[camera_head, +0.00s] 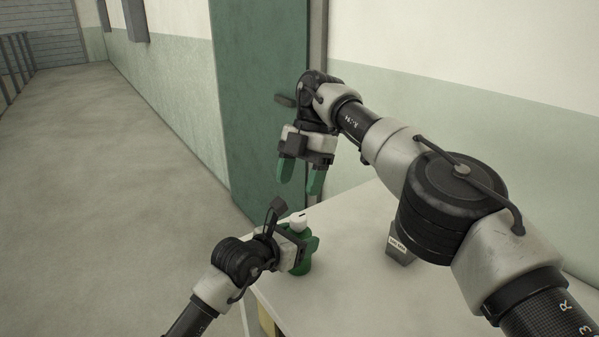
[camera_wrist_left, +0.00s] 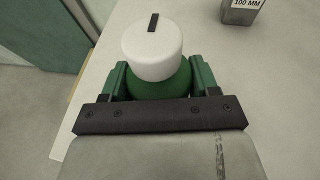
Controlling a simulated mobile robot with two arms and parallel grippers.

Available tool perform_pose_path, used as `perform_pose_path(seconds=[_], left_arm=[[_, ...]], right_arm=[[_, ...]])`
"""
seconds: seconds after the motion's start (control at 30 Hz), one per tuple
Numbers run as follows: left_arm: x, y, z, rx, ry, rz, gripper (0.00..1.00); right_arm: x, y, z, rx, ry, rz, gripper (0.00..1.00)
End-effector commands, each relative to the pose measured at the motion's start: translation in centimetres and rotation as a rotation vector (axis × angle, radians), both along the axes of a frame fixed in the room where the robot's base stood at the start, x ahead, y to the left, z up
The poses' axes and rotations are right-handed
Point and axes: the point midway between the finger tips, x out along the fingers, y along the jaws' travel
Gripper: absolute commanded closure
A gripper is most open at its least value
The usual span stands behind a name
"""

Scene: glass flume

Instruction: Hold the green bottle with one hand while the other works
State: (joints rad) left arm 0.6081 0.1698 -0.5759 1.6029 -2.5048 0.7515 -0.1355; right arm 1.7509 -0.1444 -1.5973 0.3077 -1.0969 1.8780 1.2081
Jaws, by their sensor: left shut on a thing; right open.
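The green bottle (camera_head: 304,265) with a white cap (camera_head: 298,222) stands upright at the left edge of the white table. My left gripper (camera_head: 308,247) is shut on the bottle below its cap. In the left wrist view the white cap (camera_wrist_left: 157,48) has a dark mark on top, and the green bottle (camera_wrist_left: 165,84) sits between the fingers of my left gripper (camera_wrist_left: 158,80). The bottle's lower part is hidden there. My right gripper (camera_head: 301,178) is open and empty, fingers pointing down, above and behind the bottle, apart from it.
A grey block (camera_head: 398,247) with a white label stands on the table (camera_head: 345,275) right of the bottle, partly behind my right arm. The label reads "100 MM" in the left wrist view (camera_wrist_left: 246,3). A green door (camera_head: 258,90) and wall are behind. Open floor lies left.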

Motion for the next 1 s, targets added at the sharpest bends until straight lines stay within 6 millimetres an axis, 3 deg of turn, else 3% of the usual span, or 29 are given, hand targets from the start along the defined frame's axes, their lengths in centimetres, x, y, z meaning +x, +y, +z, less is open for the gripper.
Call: perform_pose_path(seconds=[0.3,0.77,0.8,0.93,1.0], left_arm=[[0.0,0.0,0.0,0.000,0.000,0.000,0.68],[0.0,0.0,0.0,0.000,0.000,0.000,0.68],[0.0,0.0,0.0,0.000,0.000,0.000,0.34],[0.0,0.0,0.0,0.000,0.000,0.000,0.14],[0.0,0.0,0.0,-0.001,-0.001,0.000,0.10]], right_arm=[[-0.1,0.0,1.6,0.000,0.003,-0.001,0.37],[-0.1,0.0,1.7,-0.001,0.003,0.000,0.37],[-0.1,0.0,1.7,-0.001,0.003,0.000,0.37],[-0.1,0.0,1.7,-0.001,0.003,0.000,0.37],[-0.1,0.0,1.7,-0.001,0.003,0.000,0.37]])
